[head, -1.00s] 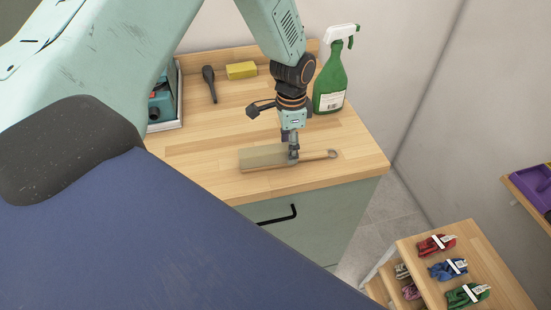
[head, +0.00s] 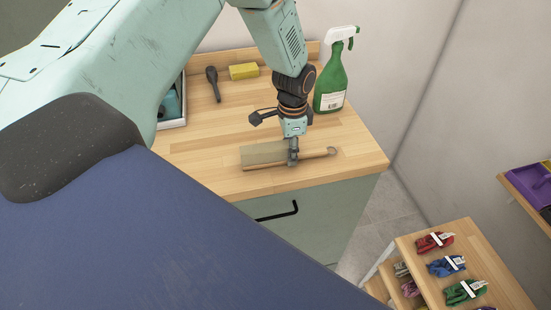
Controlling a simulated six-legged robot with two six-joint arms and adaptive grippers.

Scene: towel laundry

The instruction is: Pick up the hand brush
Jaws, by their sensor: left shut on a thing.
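The hand brush (head: 264,153) lies near the front edge of the wooden counter, its wide pale head to the left and its thin handle with a ring end to the right. My left gripper (head: 293,158) points down from above and is shut on the brush where the head meets the handle. The fingers hide that part of the brush. I cannot tell whether the brush is clear of the counter. My right gripper is not in view.
On the counter (head: 205,150) stand a green spray bottle (head: 330,85), a yellow sponge (head: 244,71), a dark long-handled tool (head: 213,82) and a tray (head: 172,122) at left. A lower wooden stand (head: 483,246) holds several bundled gloves. A purple tray (head: 530,184) sits at far right.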

